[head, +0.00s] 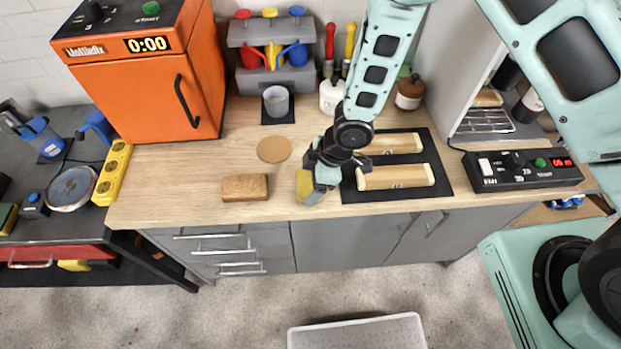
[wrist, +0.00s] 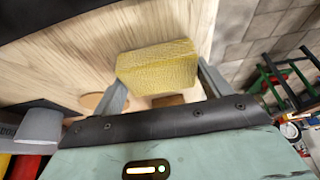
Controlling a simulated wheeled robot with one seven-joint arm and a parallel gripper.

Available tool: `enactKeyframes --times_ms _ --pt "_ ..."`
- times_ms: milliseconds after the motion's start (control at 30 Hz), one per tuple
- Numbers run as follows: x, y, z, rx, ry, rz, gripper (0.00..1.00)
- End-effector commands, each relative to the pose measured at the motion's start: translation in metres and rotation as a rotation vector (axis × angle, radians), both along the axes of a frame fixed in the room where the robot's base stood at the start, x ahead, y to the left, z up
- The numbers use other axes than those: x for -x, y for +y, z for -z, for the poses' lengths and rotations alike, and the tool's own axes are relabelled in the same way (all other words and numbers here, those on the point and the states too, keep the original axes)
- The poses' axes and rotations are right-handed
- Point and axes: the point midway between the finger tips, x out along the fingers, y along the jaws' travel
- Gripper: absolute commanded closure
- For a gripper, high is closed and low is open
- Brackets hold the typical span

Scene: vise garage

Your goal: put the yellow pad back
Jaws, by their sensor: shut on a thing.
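The yellow pad (head: 304,184) is a rough-textured block near the front edge of the wooden counter, left of the black mat. My gripper (head: 318,188) is shut on it. In the wrist view the yellow pad (wrist: 158,66) sits between the two grey fingers of my gripper (wrist: 162,88). Its lower part is partly hidden by my arm in the head view. I cannot tell whether the pad touches the counter. A brown block (head: 245,187) lies on the counter to its left.
A round cork disc (head: 274,149) lies behind the brown block. The black mat (head: 446,178) bears two pale wooden pieces (head: 396,177). A grey cup (head: 276,101) stands farther back. An orange oven (head: 145,80) stands at left. The counter's front left is clear.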

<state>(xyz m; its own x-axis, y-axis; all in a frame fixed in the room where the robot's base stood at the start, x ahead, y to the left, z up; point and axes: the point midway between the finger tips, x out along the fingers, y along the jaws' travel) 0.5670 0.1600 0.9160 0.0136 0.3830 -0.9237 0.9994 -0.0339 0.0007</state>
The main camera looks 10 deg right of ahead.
Motion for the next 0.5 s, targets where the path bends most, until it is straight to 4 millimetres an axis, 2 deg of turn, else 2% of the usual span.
enactKeyframes --times_ms 167,200,233,267,500 --pt "0.0002 0.0 0.0049 0.0 0.0 0.001 0.42" --pt "0.0001 0.0001 0.0031 0.0 0.0 0.0 0.12" --pt "0.0001 0.0 0.0029 0.0 0.0 0.0 0.04" --pt "0.0001 0.0 0.0029 0.0 0.0 0.0 0.02" --pt "0.0002 0.0001 0.0026 0.0 0.0 0.0 0.02"
